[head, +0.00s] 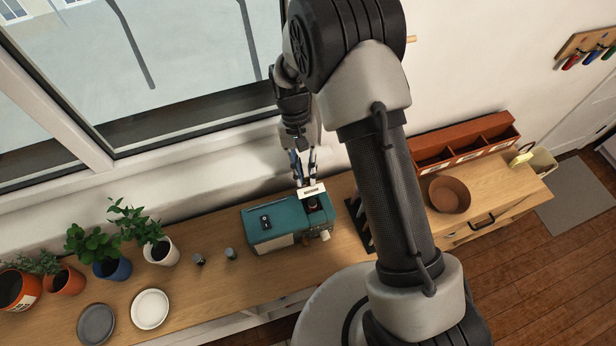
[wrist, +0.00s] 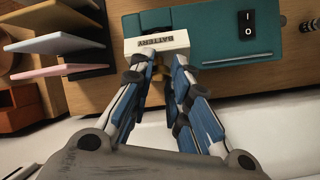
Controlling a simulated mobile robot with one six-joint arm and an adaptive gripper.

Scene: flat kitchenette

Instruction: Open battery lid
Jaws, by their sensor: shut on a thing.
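A teal and cream device (head: 263,241) stands on the wooden counter, with a black rocker switch (head: 265,222) on its top. Its white lid (head: 312,190) appears raised at the device's right end, beside a dark opening. In the wrist view the lid (wrist: 160,43) reads "BATTERY", and a dark area shows behind it on the teal top (wrist: 215,40). My gripper (head: 305,180) reaches down from the window side and is shut on the lid. Its fingertips (wrist: 157,68) are at the lid's near side, and their exact contact is partly hidden.
Two small dark cylinders (head: 230,254) stand left of the device. Further left are potted plants (head: 112,268) and two plates (head: 150,309). To the right are a dark rack (head: 359,222), a brown bowl (head: 449,194) and an orange compartment box (head: 465,150). The window wall runs close behind.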

